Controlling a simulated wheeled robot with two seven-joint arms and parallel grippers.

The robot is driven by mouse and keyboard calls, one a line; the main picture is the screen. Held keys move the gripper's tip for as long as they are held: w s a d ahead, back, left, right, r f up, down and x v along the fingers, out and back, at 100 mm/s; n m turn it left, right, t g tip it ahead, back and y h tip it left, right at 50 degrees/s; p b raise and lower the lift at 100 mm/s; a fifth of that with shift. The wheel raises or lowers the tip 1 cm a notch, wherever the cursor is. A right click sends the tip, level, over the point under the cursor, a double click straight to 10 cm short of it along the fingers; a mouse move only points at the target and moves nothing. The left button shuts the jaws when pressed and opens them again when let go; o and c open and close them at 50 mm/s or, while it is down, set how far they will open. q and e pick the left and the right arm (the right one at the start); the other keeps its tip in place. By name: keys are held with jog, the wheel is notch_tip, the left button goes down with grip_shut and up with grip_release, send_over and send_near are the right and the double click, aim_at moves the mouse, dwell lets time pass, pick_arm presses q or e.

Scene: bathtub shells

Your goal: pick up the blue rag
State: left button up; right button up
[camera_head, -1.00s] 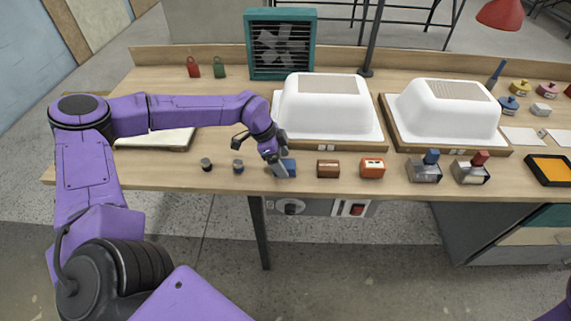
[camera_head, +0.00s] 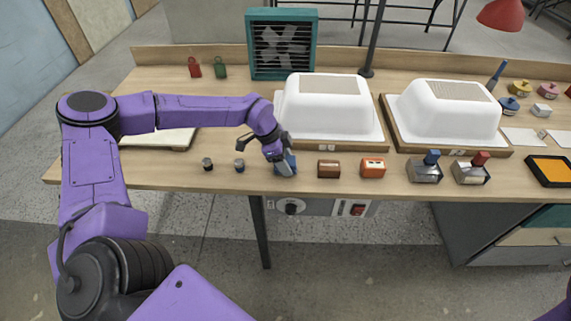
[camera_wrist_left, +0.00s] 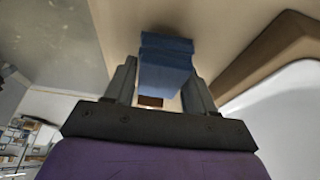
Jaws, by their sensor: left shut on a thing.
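The blue rag (camera_head: 291,159) is a small folded block near the front edge of the workbench, in line with the left white bathtub shell. My left gripper (camera_head: 284,168) reaches down over it and is shut on it. The rag is partly hidden behind the fingers in the head view. In the left wrist view the rag (camera_wrist_left: 166,66) sits between the two grey fingers, its folded layers showing. I cannot tell whether it is clear of the bench top. My right gripper is not in view.
A brown block (camera_head: 328,169) and an orange block (camera_head: 373,168) stand to the right of the rag. Two small dark knobs (camera_head: 207,164) stand to the left. The white shell (camera_head: 327,112) on its wooden base is close behind the gripper.

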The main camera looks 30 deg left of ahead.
pick_arm(q)
jog(key=s+d+r+b, duration=0.4)
jog(key=s+d+r, duration=0.5)
jog(key=d+r, duration=0.1)
jog(key=shift+s+d+r, duration=0.25)
jog(key=shift+d+r, duration=0.05)
jog(key=shift+r, duration=0.6)
jog(key=shift+o, duration=0.9)
jog(key=shift+c, duration=0.4)
